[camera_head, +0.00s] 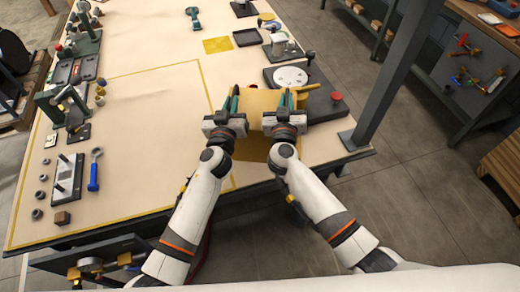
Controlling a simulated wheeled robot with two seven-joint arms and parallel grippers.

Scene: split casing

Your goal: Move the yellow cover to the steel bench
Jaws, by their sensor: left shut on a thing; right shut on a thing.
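The yellow cover (257,104) is between my two grippers near the right front corner of the large beige-topped bench (145,105). The grippers and wrists hide parts of the cover. I cannot tell whether it touches the bench top. I cannot tell which bench is the steel one.
A dark fixture with a pale round plate (290,77) and a red button (336,96) stands right of the cover. A grey post (390,85) rises at the bench's right corner. Tools and small parts line the left side. The bench's middle is clear. Another bench (470,75) stands at right.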

